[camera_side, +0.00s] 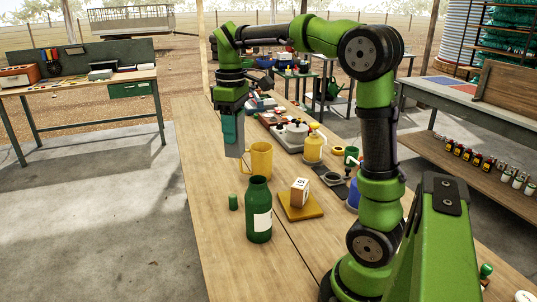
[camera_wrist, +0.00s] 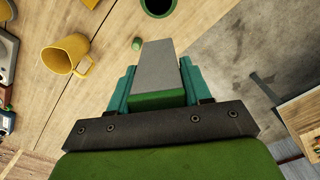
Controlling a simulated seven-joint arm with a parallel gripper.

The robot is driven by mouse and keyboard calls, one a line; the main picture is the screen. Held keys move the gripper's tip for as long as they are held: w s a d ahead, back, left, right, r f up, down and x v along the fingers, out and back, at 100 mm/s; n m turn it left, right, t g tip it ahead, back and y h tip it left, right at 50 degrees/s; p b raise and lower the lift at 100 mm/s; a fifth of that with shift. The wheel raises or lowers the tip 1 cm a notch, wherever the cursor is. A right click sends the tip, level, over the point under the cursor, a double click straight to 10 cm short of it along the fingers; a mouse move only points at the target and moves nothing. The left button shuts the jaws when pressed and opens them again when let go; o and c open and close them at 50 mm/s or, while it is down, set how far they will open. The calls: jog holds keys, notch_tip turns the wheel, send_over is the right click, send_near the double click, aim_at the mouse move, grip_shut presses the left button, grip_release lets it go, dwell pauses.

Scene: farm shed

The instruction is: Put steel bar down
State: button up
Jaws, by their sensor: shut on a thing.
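The steel bar (camera_side: 234,151) is a plain grey block, held upright between the teal fingers of my gripper (camera_side: 232,128). My gripper is shut on its upper part, and its lower end points down. In the wrist view the bar (camera_wrist: 158,62) shows between the two fingers of my gripper (camera_wrist: 157,90). The bar hangs over the wooden bench (camera_side: 205,185), near its left edge, just left of and behind the yellow mug (camera_side: 261,160) in the side view. It appears clear of the bench top; the exact gap is hard to tell.
A green bottle (camera_side: 258,210) and a small green cylinder (camera_side: 233,202) stand in front of the bar. A wooden block (camera_side: 299,192) sits on a yellow board (camera_side: 300,208). A yellow squeeze bottle (camera_side: 313,150) stands farther right. The bench's near left part is bare.

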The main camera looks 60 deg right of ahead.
jog(key=d+m, duration=0.6)
jog(key=d, duration=1.3)
jog(key=s+d+f+m, duration=0.2)
jog(key=s+d, duration=0.2)
jog(key=d, duration=0.4)
jog(key=s+d+f+m, duration=0.1)
jog(key=s+d+m, duration=0.25)
jog(key=d, duration=0.55)
jog(key=shift+n, duration=0.35)
jog(key=f, duration=2.1)
jog(key=shift+a, duration=0.2)
jog(key=shift+f, duration=0.1)
jog(key=o, duration=1.3)
jog(key=shift+c, duration=0.2)
